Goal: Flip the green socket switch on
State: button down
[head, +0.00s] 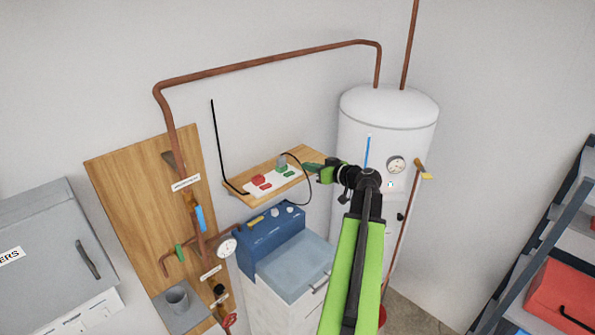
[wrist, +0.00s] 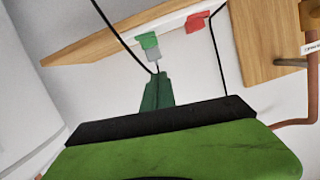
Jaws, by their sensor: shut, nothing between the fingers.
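A white socket strip (head: 273,180) lies on a wooden wall shelf (head: 243,200). It has a red socket (head: 258,181) at its left and a green socket (head: 281,169) at its right. Small red and green switch pieces sit along its front; the green switch (head: 290,174) is small and its position is unclear. A grey plug (head: 282,159) stands at the green socket. My gripper (head: 308,166) is shut and empty, just right of the green socket. In the wrist view, my gripper (wrist: 157,80) points toward the green part (wrist: 148,41), and contact cannot be told.
A black cord (head: 311,184) loops from the plug past the shelf's right end. A white tank (head: 385,125) stands to the right. A blue-topped cabinet (head: 290,265) is below. A wooden board with copper pipes (head: 125,185) is at left.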

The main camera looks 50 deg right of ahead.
jog(key=b, duration=0.2)
send_over(289, 173)
jog(key=s, duration=0.2)
jog(key=shift+s+a+f, duration=0.1)
jog(key=shift+a+f, duration=0.1)
jog(key=shift+f, duration=0.45)
jog(key=shift+s+a+f, duration=0.1)
jog(key=shift+a+f, duration=0.05)
jog(key=shift+f, duration=0.45)
jog(key=f+b, duration=0.3)
jog(key=shift+w+a, duration=0.1)
jog(key=shift+a, duration=0.15)
jog(key=shift+a+f+b, duration=0.1)
jog(key=shift+f+b, duration=0.3)
jog(key=shift+b, duration=0.15)
